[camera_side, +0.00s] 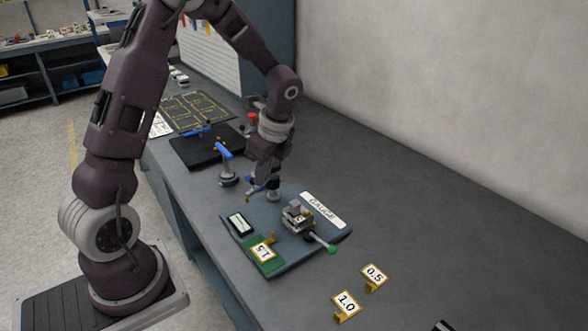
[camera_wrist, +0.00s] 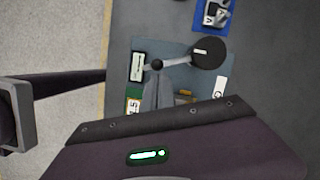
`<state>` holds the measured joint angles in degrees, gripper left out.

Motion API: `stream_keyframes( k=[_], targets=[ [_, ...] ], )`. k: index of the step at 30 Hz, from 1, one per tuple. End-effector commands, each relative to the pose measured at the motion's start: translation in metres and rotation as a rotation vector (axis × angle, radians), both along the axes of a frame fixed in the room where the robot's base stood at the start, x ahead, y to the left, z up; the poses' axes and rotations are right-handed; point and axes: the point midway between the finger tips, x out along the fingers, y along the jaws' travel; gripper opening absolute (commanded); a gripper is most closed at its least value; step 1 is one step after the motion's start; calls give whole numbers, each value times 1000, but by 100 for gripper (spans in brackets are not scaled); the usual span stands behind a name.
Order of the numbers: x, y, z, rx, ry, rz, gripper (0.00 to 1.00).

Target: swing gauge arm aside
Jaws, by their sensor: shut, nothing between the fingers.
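The gauge plate (camera_side: 240,256) is blue-grey, with a "GAUGE" label (camera_side: 323,210) on its right edge. At its back edge stands a post with a dark top (camera_side: 273,190); in the wrist view this is a black disc (camera_wrist: 207,53). The gauge arm (camera_wrist: 178,61) is a thin grey bar running left from the disc to a black ball (camera_wrist: 157,64). My gripper (camera_side: 262,186) is shut and low beside the post. In the wrist view its fingers (camera_wrist: 160,80) end just below the ball; I cannot tell whether they touch it. My wrist housing hides the plate's near part.
The plate carries a small display (camera_side: 239,223), a "1.5" card (camera_side: 263,250), and a metal fixture (camera_side: 298,215) with a green-knobbed lever (camera_side: 332,250). Cards "1.0" (camera_side: 347,303) and "0.5" (camera_side: 375,275) stand in front. A blue-handled stand (camera_side: 228,178) is behind.

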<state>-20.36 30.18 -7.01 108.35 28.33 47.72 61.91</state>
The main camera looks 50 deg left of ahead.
Motion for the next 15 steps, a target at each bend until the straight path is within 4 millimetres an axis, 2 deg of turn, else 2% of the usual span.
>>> stream_keyframes(
  k=[15],
  targets=[
    [-18,32,0,0,0,-424,0]
  ],
)
